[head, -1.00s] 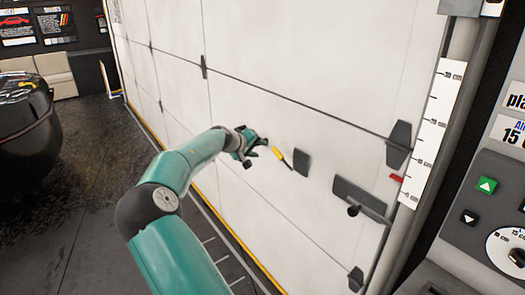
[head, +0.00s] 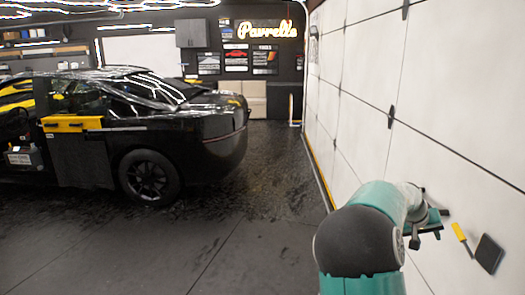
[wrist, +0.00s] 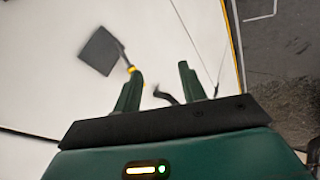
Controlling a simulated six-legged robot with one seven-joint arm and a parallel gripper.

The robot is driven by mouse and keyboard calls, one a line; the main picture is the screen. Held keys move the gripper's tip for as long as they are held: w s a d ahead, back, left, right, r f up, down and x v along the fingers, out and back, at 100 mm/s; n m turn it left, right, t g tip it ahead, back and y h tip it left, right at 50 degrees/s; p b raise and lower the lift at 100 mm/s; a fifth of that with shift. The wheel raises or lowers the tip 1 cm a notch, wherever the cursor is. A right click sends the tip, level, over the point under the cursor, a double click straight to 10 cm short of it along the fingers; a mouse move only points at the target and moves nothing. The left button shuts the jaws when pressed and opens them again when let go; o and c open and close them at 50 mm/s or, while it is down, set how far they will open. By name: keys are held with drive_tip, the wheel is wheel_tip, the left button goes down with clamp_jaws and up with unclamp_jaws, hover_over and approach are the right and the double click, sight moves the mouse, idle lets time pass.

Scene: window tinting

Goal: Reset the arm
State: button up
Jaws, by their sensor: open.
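My arm, teal and dark grey, reaches in from the lower right in the head view. My gripper (head: 432,228) is close to the white panelled door (head: 360,130). In the wrist view its two green fingers (wrist: 160,75) stand apart with nothing held between the tips. A small black hooked piece shows behind the gap between them.
A yellow-handled tool (head: 460,233) and a dark square plate (head: 489,254) are on the door, right of my gripper. The plate (wrist: 100,51) also shows in the wrist view. A black car (head: 215,125) stands left. The dark floor (head: 240,235) between is clear.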

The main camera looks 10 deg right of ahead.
drive_tip(key=s+a+r+n+t+y, duration=0.1)
drive_tip(key=s+a+r+y, duration=0.15)
drive_tip(key=a, duration=0.65)
drive_tip(key=s+a+r+t+y, duration=0.1)
drive_tip(key=s+a+y, duration=0.15)
drive_tip(key=a, duration=0.75)
drive_tip(key=s+a+r+n+t+y, duration=0.1)
drive_tip(key=s+a+r+t+y, duration=0.15)
drive_tip(key=a, duration=0.65)
drive_tip(key=s+a+n, duration=0.4)
drive_tip(key=s+a, duration=1.1)
drive_tip(key=a, duration=0.1)
drive_tip(key=shift+a, duration=0.3)
drive_tip(key=shift+f, duration=0.1)
drive_tip(key=shift+c, duration=0.5)
drive_tip(key=shift+d, duration=0.15)
